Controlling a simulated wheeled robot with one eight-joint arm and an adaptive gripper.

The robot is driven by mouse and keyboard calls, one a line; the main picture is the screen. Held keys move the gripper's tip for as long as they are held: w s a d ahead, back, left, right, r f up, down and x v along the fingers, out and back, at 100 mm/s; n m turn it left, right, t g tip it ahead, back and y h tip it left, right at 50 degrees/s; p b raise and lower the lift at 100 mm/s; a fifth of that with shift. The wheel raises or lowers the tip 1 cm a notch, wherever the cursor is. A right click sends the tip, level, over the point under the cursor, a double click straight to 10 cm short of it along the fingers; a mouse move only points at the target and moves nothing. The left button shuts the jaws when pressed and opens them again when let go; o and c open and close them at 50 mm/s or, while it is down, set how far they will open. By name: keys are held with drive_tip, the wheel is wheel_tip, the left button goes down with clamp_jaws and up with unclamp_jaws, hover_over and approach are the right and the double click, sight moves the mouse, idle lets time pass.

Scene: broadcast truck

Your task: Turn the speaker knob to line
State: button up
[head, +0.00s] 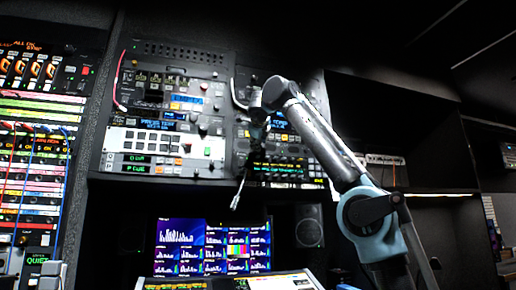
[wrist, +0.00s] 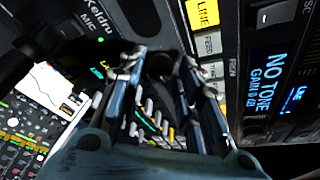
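In the wrist view, a dark round knob-like part (wrist: 160,66) shows between the tips of my gripper (wrist: 160,75). The fingers are parted, one on each side of it. I cannot tell whether they touch or press on it. Its pointer is not visible. A yellow lit LINE label (wrist: 204,13) is above and right of it, with a grey FEED label (wrist: 211,43) below that. In the head view my gripper (head: 258,130) is at the rack's right-hand panel, small and dark, and the knob cannot be made out there.
A NO TONE display (wrist: 285,80) is right of the gripper in the wrist view. In the head view, monitor screens (head: 212,247) and a loudspeaker (head: 309,226) stand below the rack. A thin cable with a pale tip (head: 236,201) hangs near the gripper.

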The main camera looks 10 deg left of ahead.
drive_tip(key=v, duration=1)
drive_tip(key=shift+s+d, duration=0.25)
drive_tip(key=shift+s, duration=0.1)
drive_tip(key=shift+w+r, duration=0.1)
